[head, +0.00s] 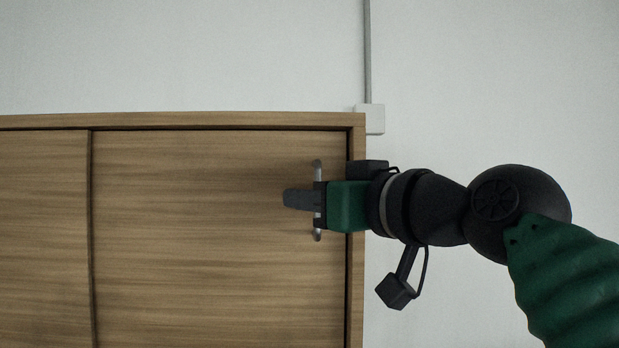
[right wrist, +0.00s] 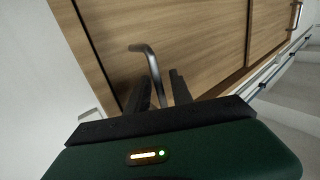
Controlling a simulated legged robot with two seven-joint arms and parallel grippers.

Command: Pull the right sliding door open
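The right sliding door (head: 200,270) is a wood-grain panel in a wooden cabinet. Its right edge is against the cabinet's right side post, so it looks shut. A vertical metal bar handle (head: 317,235) is near that edge; it also shows in the right wrist view (right wrist: 149,58). My right gripper (head: 290,199) is at the middle of the handle, reaching in from the right. In the right wrist view its two dark fingers (right wrist: 161,92) stand apart, with the bar running between them. The frames do not clearly show whether either finger touches it. My left gripper is not in view.
The left sliding door (head: 45,240) is beside the right one; a second handle (right wrist: 297,16) shows far along the cabinet. A white box (head: 371,119) with a conduit is on the wall by the cabinet's top right corner. A pale wall (head: 500,80) lies behind.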

